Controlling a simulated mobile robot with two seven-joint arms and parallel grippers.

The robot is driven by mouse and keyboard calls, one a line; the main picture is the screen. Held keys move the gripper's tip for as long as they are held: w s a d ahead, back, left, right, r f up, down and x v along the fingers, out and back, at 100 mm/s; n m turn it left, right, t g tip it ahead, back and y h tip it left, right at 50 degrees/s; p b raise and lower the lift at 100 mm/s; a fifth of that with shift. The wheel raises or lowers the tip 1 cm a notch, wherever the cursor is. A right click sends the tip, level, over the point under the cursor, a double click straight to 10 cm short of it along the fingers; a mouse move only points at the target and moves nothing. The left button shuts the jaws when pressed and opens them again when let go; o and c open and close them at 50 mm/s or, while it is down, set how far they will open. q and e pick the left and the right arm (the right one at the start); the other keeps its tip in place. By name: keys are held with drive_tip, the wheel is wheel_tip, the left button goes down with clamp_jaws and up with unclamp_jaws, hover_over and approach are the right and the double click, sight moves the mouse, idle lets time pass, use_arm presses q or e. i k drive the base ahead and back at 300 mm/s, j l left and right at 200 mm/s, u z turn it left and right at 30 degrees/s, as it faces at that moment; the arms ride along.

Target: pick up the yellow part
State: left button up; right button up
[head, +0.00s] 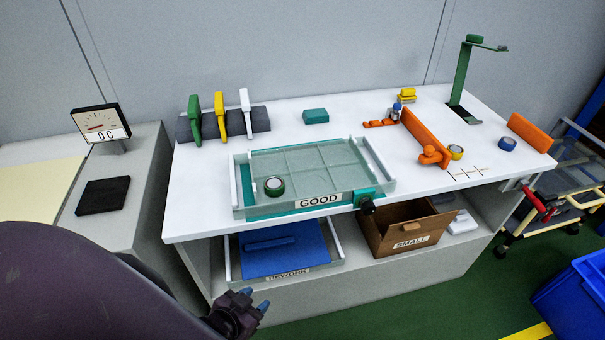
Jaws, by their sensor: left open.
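My left gripper (255,299) is open and empty, low in front of the bench near the REWORK tray (287,275), far to the left of and below the yellow part. My right gripper is out of view.
A rack (262,119) holds green, yellow and white tools at the back. A green stand (461,80) and an orange block (530,133) are at the right. A box labelled SMALL (405,229) is on the lower shelf.

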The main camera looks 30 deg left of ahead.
sight(456, 151)
drive_tip(key=u, duration=0.4)
drive_tip(key=i+l+u, duration=0.1)
drive_tip(key=u, duration=0.3)
drive_tip(key=l+u, duration=0.15)
drive_tip(key=u, duration=0.2)
drive_tip(key=l+u, duration=0.1)
drive_tip(key=u, duration=0.3)
drive_tip(key=l+u, duration=0.65)
drive_tip(key=l, duration=0.2)
drive_tip(key=k+l+u, duration=0.15)
drive_tip(key=l, duration=0.25)
drive_tip(key=k+l+u, duration=0.15)
drive_tip(key=l, duration=0.3)
drive_tip(key=k+l, duration=0.1)
drive_tip(key=l, duration=0.35)
drive_tip(key=k+l, duration=0.1)
drive_tip(key=l, duration=0.3)
drive_tip(key=k+l, duration=0.1)
drive_tip(key=l, duration=0.35)
drive_tip(key=u, duration=0.05)
